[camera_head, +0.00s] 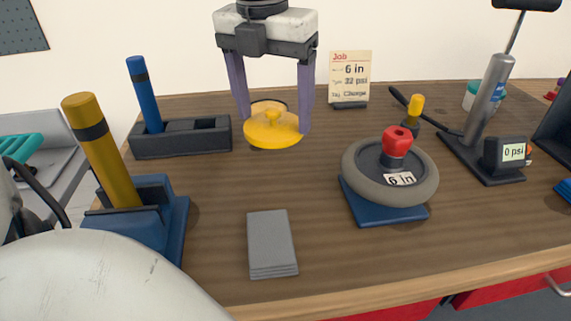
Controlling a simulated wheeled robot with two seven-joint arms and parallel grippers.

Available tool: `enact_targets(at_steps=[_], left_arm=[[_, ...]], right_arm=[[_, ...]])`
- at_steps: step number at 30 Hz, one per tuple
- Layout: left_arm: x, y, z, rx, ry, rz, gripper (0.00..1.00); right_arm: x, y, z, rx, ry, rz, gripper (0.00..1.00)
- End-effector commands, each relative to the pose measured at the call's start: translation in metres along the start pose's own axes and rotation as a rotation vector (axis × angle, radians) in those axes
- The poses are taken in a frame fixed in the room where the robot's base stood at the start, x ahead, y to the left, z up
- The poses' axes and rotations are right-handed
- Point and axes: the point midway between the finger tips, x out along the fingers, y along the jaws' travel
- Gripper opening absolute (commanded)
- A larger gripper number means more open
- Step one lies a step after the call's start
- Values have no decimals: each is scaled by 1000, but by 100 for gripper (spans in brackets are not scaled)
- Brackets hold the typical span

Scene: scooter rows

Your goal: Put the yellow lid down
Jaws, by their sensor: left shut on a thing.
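My right gripper is not in view.
A grey stacked pad (271,244) lies in front. To the right are a wheel (359,184) on a blue stand and a pump (487,105) with gauge. To the left are a dark tray (181,143) with a blue stick and a blue holder (151,229). A job card (350,75) stands behind.

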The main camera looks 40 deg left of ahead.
Motion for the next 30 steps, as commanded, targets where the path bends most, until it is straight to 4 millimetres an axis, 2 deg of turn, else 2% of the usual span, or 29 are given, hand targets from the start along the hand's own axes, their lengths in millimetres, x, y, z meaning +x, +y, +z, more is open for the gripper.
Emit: enact_targets(at_steps=[6,13,19,22,30], left_arm=[[37,0,-5,1,4,0,54],[61,0,-8,2,2,1,54],[93,0,-13,2,5,1,54],[101,0,-13,1,2,0,54],[102,0,-13,0,0,-1,54]], right_arm=[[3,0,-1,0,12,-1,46],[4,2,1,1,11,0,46],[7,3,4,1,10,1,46],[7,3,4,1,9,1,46],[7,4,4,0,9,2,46]])
